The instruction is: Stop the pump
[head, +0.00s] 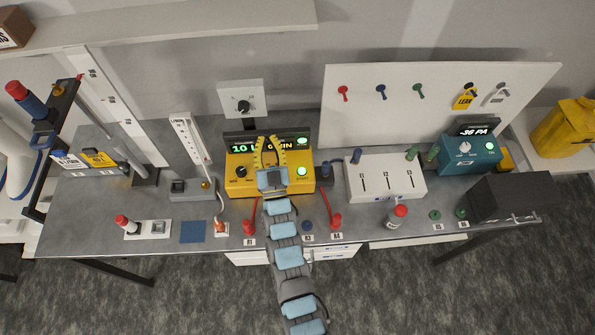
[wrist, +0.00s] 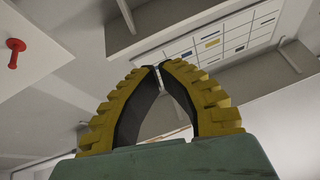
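The yellow box that looks like the pump (head: 268,185) stands at the middle of the bench. My gripper (head: 268,138) is in front of the box's upper middle as seen from the head. In the wrist view, the yellow fingers of my gripper (wrist: 160,66) meet at their tips, with nothing seen between them.
A teal box (head: 472,155) with a 36 PA display and a green light stands at the right. A white box (head: 385,178) marked E1 to E3 stands right of the pump. The wrist view shows a red peg (wrist: 15,52).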

